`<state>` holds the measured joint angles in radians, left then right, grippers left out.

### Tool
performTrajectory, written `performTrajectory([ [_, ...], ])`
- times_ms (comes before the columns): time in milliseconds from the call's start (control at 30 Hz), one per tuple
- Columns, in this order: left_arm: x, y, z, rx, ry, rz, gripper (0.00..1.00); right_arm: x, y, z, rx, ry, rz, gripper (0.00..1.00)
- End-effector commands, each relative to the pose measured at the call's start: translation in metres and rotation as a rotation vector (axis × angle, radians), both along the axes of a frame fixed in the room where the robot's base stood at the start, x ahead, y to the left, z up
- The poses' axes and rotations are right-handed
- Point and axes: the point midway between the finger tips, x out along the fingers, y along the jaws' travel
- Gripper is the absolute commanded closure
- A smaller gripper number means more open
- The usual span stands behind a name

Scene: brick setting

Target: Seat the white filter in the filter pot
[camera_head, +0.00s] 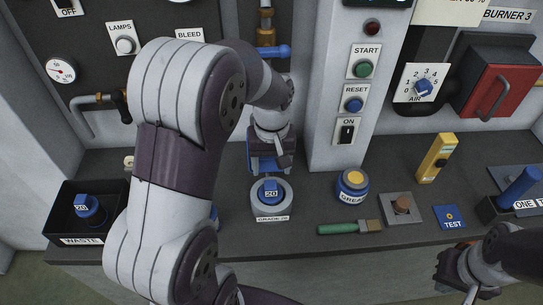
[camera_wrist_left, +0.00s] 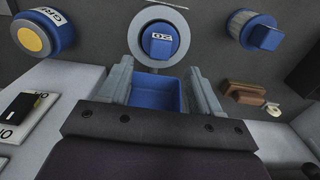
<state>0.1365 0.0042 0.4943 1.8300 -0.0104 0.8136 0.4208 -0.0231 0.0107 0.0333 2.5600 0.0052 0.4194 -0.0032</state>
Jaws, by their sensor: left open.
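A round pale holder labelled GRADE 20 (camera_head: 271,209) stands on the counter, with a blue block marked 20 (camera_head: 270,190) in its middle. The same holder (camera_wrist_left: 136,29) shows in the left wrist view. A ribbed pale round piece with a blue block on top, seemingly a filter (camera_wrist_left: 252,30), stands beside it; my arm mostly hides it in the head view. I cannot tell for sure which piece is the filter pot. My left gripper (camera_head: 270,160) is open, behind the holder, with a blue box-shaped part (camera_wrist_left: 158,88) between its fingers. My right gripper (camera_head: 457,276) is at lower right, its fingers unclear.
A black WASTE bin (camera_head: 61,225) with a blue-topped piece stands at left. A wall post (camera_head: 345,90) rises behind.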

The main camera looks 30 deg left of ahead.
Motion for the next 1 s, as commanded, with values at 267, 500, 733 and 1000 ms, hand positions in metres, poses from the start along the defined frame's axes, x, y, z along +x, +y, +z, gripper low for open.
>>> performTrajectory([
  [267,-0.007,-0.006,0.032,-0.001,-0.006,-0.049,0.36,0.0,0.0,0.0,0.0,0.0,0.0,1.0],
  [500,-0.069,-0.045,-0.009,0.014,-0.092,-0.468,0.36,0.0,0.0,0.0,0.0,0.0,0.0,1.0],
  [733,-0.088,-0.052,-0.018,0.024,-0.119,-0.577,0.36,0.0,0.0,0.0,0.0,0.0,0.0,1.0],
  [1000,-0.088,-0.052,-0.018,0.023,-0.117,-0.574,0.36,0.0,0.0,0.0,0.0,0.0,0.0,1.0],
])
